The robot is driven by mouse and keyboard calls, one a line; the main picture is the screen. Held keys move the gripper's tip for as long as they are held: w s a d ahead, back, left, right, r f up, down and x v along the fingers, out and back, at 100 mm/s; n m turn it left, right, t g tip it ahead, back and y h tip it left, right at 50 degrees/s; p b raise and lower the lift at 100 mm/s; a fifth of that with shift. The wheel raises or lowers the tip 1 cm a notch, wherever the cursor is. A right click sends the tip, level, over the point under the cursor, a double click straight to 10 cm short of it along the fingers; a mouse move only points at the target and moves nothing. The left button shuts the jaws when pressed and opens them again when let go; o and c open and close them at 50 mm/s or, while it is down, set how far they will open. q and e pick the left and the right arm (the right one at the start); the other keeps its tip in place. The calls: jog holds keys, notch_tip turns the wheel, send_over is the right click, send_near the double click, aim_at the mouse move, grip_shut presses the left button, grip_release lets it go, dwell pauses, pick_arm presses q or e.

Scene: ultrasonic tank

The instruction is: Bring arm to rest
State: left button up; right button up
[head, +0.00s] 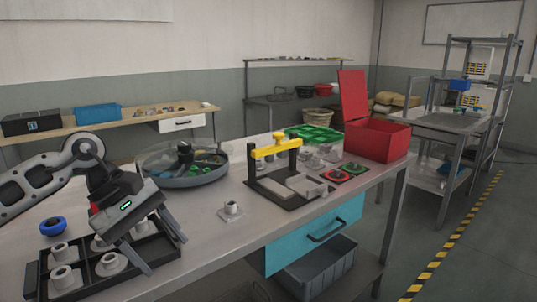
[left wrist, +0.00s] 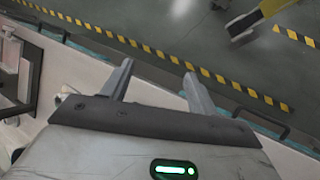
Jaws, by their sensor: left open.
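My left gripper (head: 165,254) comes in from the left, low at the front left of the workbench (head: 205,262), beside and partly over a black compartment tray (head: 75,294). Its two fingers are spread with nothing between them. In the left wrist view the open fingers (left wrist: 157,72) also show empty, with the bench edge and floor beyond. My right gripper is not in view.
The tray holds several pale flanged parts (head: 64,278); a blue ring (head: 53,226) is near it. A round grey tank (head: 182,181), a yellow-topped fixture (head: 277,150), a green tray (head: 314,133) and an open red box (head: 376,142) stand farther along. One flanged part (head: 232,209) stands on bare bench.

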pick_arm(q)
jog(key=s+d+f+n+t+h, duration=0.1)
jog(key=s+d+n+t+h, duration=0.15)
jog(key=d+n+h, duration=0.55)
jog(key=s+d+n+t+h, duration=0.1)
jog(key=s+d+n+h, duration=0.4)
jog(key=d+n, duration=0.5)
jog(key=w+a+f+n+t+y, duration=0.1)
jog(key=a+f+n+t+y, duration=0.35)
jog(key=n, duration=1.05)
jog(key=w+a+f+n+t+y, duration=0.15)
jog(key=f+n+t+y, duration=0.6)
jog(key=n, duration=0.75)
jog(key=s+a+f+n+g+y, duration=0.2)
jog(key=s+a+f+n, duration=0.1)
jog(key=s+f+n, duration=0.3)
jog(key=s+a+f+n+g+y, duration=0.2)
jog(key=s+f+n, duration=0.4)
jog(key=f, duration=0.3)
jog(key=shift+s+a, duration=0.4)
jog(key=shift+a, duration=0.35)
